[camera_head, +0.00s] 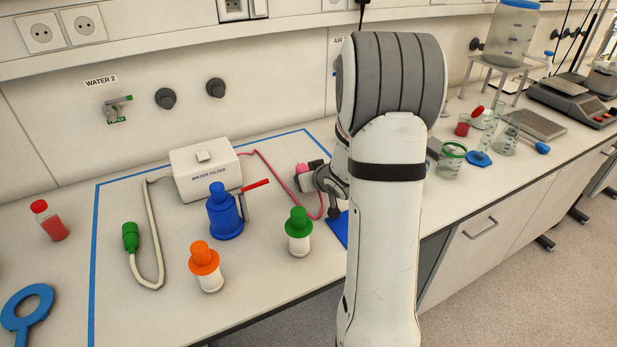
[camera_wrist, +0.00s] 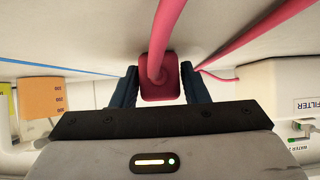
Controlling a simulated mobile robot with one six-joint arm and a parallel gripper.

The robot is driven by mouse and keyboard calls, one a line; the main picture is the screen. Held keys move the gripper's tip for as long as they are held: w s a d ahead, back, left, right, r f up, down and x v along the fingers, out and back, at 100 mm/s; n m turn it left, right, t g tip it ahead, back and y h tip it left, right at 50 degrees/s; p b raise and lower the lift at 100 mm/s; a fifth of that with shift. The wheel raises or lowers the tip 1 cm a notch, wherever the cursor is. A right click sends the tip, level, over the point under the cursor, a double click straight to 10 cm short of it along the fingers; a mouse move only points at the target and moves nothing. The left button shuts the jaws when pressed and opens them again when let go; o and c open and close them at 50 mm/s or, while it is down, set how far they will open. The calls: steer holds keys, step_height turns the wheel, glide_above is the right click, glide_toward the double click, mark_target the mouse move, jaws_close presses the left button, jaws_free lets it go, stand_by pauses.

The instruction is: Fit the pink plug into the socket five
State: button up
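The pink plug (camera_head: 302,169) is at my gripper, to the right of the white water filter box (camera_head: 205,170). In the wrist view the pink plug (camera_wrist: 160,88) lies between the two dark fingers of my gripper (camera_wrist: 160,92), which close against both its sides. The plug's front end is hidden. Its pink cord (camera_head: 277,177) runs from the filter box and hangs in a loop onto the bench. Wall sockets (camera_head: 40,36) show along the top of the head view. No socket number is readable, so I cannot tell which is five.
A blue bottle with a red handle (camera_head: 225,212), an orange-capped bottle (camera_head: 207,268) and a green-capped bottle (camera_head: 299,232) stand on the bench. Glassware (camera_head: 452,160) stands right of my arm.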

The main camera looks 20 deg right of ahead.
steer(key=c, duration=0.8)
step_height(320, 180, up, 5)
steer(key=p, duration=0.5)
steer(key=shift+r, duration=0.1)
